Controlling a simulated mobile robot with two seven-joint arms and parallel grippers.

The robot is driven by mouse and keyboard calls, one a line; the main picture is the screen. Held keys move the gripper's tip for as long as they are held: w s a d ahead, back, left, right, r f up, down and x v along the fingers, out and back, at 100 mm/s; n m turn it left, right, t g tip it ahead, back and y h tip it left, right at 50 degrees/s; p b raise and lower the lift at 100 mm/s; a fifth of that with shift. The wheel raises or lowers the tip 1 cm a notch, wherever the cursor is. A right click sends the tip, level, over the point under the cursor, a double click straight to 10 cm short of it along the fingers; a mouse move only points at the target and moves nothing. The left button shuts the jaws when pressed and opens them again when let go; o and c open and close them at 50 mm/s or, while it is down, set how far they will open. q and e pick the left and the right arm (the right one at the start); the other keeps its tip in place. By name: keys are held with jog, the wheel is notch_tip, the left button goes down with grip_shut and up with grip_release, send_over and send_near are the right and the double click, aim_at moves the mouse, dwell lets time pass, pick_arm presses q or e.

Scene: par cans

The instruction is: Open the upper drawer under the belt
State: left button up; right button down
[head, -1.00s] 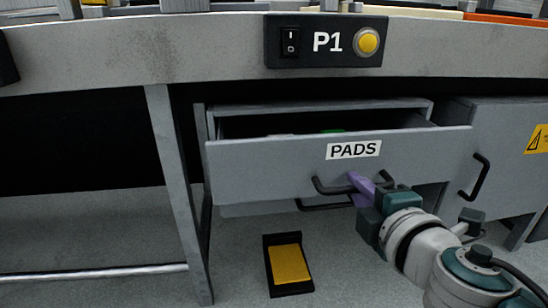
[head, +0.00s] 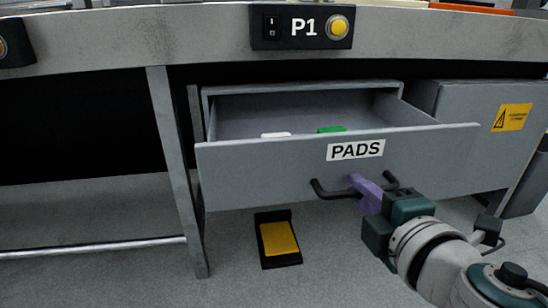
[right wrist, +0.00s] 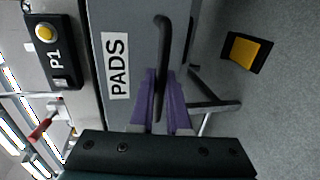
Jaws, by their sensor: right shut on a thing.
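The upper drawer (head: 270,166), a grey front labelled PADS, stands pulled out under the belt (head: 160,38) in the head view. A white item (head: 275,135) and a green item (head: 331,129) lie inside it. Its dark bar handle (head: 333,192) runs along the lower front. My right gripper (head: 365,186), with purple fingers, is shut on this handle. The right wrist view shows the fingers (right wrist: 161,105) on either side of the handle (right wrist: 162,60). My left gripper is in neither view.
A yellow pedal (head: 279,239) in a black frame lies on the floor below the drawer. A grey table leg (head: 177,170) stands left of it. A cabinet (head: 480,125) with a yellow warning label is at the right. A P1 panel (head: 301,27) is on the belt edge.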

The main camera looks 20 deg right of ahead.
jog(key=c, duration=1.2)
grip_release()
jog(key=shift+o, duration=0.2)
jog(key=v, duration=1)
jog(key=shift+r, duration=0.1)
